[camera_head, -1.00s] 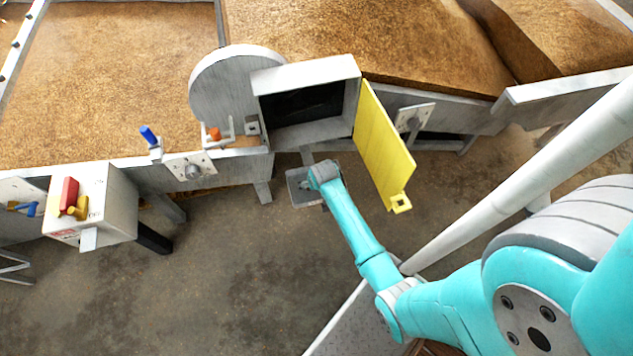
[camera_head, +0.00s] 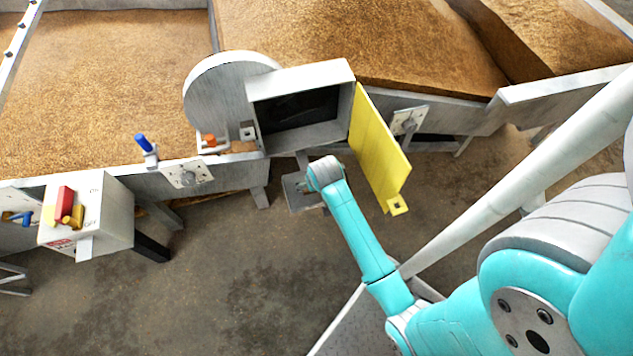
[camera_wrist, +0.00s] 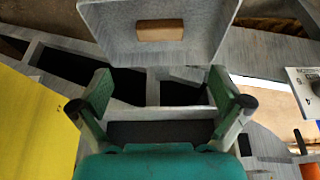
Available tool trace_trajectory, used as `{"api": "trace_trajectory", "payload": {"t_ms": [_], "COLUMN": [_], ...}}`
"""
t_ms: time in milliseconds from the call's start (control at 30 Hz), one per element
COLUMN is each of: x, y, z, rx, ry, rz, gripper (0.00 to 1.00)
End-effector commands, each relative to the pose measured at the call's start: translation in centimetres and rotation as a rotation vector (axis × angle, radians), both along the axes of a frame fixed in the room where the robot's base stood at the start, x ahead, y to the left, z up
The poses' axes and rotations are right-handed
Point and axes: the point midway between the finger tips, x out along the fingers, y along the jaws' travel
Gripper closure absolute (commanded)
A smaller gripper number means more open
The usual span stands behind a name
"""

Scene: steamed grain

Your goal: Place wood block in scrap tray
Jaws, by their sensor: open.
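The wood block (camera_wrist: 160,30) is a small brown block lying inside the grey scrap tray (camera_wrist: 205,40), at the top of the wrist view. My gripper (camera_wrist: 162,92) is open with nothing between its two green-sided fingers. The block and tray lie ahead of the fingertips, apart from them. In the head view the scrap tray (camera_head: 291,186) sits low below the open box, partly hidden by my wrist. The block cannot be made out there, and my gripper is mostly covered by my arm.
A grey box with a dark opening (camera_head: 300,108) stands above the tray, its yellow door (camera_head: 378,150) swung open to the right. A switch box (camera_head: 85,215) with a red handle is at left. Grain beds (camera_head: 110,80) fill the back. Floor in front is clear.

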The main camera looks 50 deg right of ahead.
Motion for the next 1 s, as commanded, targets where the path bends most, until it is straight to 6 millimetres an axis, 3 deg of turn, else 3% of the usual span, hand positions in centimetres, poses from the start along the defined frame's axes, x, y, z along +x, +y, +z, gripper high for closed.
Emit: {"api": "trace_trajectory", "payload": {"t_ms": [200, 500, 767, 1000], "x": [-0.5, -1.5, -6.6, -12.2], "y": [0.4, 1.5, 7.0, 11.7], "z": [1.5, 1.1, 0.6, 3.0], "rx": [0.0, -0.01, -0.069, -0.125], "ry": [0.0, -0.022, -0.166, -0.33], "rz": [0.0, 0.023, 0.146, 0.266], "gripper": [0.0, 0.0, 0.0, 0.0]}}
